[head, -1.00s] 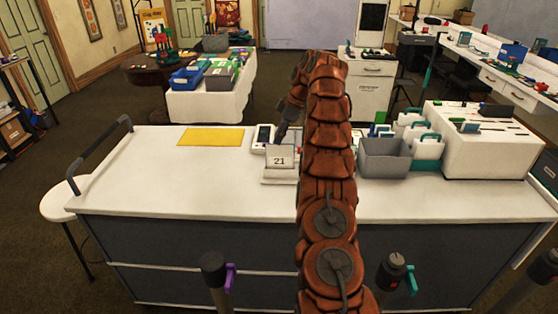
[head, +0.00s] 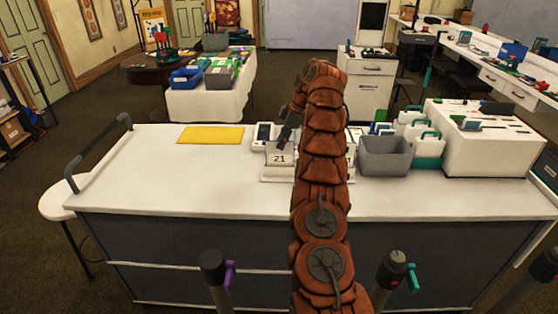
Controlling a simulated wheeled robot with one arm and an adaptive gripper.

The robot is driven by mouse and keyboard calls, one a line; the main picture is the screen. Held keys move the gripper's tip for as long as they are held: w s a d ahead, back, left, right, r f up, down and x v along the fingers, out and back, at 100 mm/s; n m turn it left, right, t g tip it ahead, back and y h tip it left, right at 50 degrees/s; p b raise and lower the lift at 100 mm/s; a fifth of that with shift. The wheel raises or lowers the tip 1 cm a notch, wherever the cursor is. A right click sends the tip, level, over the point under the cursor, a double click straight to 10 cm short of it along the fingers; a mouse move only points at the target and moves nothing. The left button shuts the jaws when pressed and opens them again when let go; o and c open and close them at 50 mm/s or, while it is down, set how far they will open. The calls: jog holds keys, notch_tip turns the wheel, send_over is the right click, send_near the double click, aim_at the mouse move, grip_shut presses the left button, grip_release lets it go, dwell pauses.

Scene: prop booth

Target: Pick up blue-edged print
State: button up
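A small upright card marked "21" (head: 279,158) stands in a white holder (head: 277,178) on the white-topped counter. I cannot make out a clear blue edge on it, so I cannot tell whether it is the blue-edged print. My gripper (head: 285,142) is a small dark shape at the card's top edge, pointing down. My reddish-brown arm hides part of it and the counter to its right. Whether the fingers are open, shut or touching the card cannot be told.
A yellow mat (head: 210,135) lies left of the card. A white device (head: 263,135) stands behind the card. A grey bin (head: 385,157), teal-trimmed white containers (head: 428,150) and a white block (head: 485,142) stand to the right. The counter's front left is clear.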

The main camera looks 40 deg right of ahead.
aim_at(280, 159)
jog(key=p+x, duration=0.1)
jog(key=x, duration=0.4)
dwell(0.4)
jog(key=shift+f+b, duration=0.15)
jog(key=shift+b, duration=0.2)
dwell(0.8)
grip_shut()
dwell(0.4)
